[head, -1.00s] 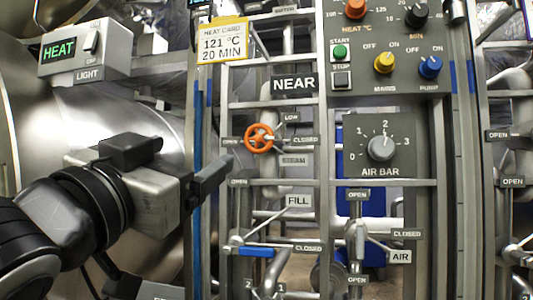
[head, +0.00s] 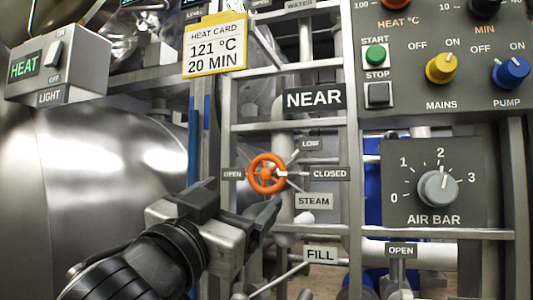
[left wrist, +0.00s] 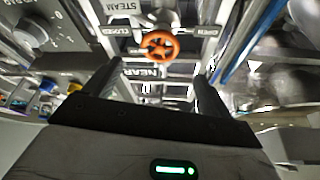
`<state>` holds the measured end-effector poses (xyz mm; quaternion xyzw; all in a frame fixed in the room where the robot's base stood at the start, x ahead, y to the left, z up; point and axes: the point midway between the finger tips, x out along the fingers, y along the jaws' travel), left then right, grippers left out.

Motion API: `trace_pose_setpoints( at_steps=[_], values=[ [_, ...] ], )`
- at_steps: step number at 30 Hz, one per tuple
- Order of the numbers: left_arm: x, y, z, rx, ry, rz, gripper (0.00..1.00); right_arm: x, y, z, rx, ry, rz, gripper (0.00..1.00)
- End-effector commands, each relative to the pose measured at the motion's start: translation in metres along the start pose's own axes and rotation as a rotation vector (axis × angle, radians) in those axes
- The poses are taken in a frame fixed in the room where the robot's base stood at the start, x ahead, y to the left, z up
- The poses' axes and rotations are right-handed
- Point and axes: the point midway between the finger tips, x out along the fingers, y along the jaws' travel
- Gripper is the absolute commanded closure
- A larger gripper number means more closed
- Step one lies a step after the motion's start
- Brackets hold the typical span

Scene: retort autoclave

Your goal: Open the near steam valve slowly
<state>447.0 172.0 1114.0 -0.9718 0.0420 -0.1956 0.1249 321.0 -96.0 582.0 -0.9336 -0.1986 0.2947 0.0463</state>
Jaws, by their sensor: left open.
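The near steam valve has an orange handwheel (head: 267,174) under the NEAR sign (head: 314,98). Its labels read OPEN on the left, LOW at upper right and CLOSED (head: 329,174) on the right; a thin pointer reaches toward CLOSED. My left gripper (head: 238,205) is open and empty, just below and left of the wheel, apart from it as far as I can see. In the left wrist view the wheel (left wrist: 159,45) lies beyond and between the two fingers (left wrist: 156,85). My right gripper is not in view.
The FILL valve label (head: 320,254) is below the steam valve, among pipes and frame bars. An air bar panel (head: 400,205) and a control panel (head: 420,85) stand to the right. The heat card (head: 214,45) hangs above left. A steel vessel (head: 100,170) fills the left.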

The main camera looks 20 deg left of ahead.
Motion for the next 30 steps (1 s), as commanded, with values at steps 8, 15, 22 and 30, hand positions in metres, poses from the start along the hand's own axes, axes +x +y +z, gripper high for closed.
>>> trace_pose_setpoints(
  at_steps=[8,15,22,30],
  values=[
    [0.061,0.000,0.001,0.000,0.000,-0.002,0.17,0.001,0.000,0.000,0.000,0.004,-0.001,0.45],
    [0.095,0.000,0.000,0.000,0.000,-0.002,0.17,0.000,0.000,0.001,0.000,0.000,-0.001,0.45],
    [0.103,0.001,0.001,0.000,0.000,0.000,0.17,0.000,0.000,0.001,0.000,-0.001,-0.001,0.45],
    [0.103,0.001,0.001,0.000,0.000,0.000,0.39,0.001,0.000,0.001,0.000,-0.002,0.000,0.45]
  ],
)
